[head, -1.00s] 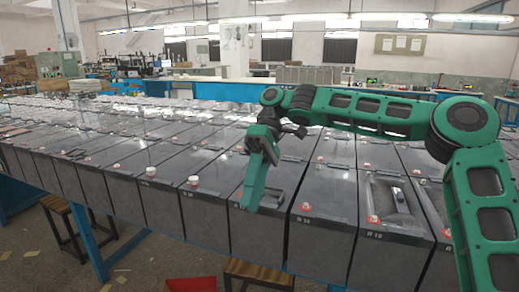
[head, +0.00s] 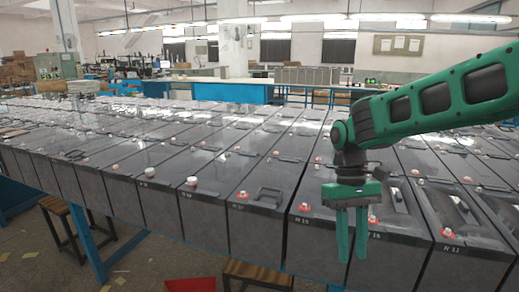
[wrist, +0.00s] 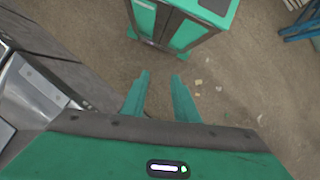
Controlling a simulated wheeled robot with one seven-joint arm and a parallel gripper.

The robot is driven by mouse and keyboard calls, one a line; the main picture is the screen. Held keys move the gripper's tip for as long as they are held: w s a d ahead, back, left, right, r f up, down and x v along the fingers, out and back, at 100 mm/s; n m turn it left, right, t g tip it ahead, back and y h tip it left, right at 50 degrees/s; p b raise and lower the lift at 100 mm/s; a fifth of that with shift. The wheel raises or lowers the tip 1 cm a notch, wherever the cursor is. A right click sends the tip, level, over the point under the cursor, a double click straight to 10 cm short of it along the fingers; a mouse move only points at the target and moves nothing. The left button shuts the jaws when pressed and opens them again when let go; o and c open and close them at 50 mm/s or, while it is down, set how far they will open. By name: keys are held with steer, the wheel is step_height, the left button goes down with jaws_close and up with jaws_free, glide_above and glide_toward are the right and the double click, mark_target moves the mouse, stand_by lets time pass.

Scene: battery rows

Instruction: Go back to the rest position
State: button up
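My gripper (head: 351,258) hangs with its green fingers pointing down in front of the front row of batteries, at the right of the head view. The fingers are parallel with a gap between them. In the wrist view my gripper (wrist: 160,76) also shows two separate fingers with only floor between them, so it is open and empty. The front battery marked R 15 (head: 311,245) stands just left of the fingers. The battery behind the fingers is partly hidden by them and by my wrist.
Long rows of dark grey batteries (head: 150,185) with red and white caps fill a blue-framed table (head: 95,255). Wooden stools (head: 258,276) and a red object (head: 190,284) stand at the front. Dark battery sides (wrist: 45,35) edge the wrist view. Open floor (wrist: 245,85) lies beside them.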

steer(key=s+d+f+m+t, duration=0.2)
steer(key=s+d+m, duration=0.7)
steer(key=s+d, duration=1)
steer(key=shift+d+t+y, duration=0.3)
steer(key=shift+d+t, duration=0.1)
steer(key=shift+t, duration=0.8)
steer(key=shift+d, duration=0.15)
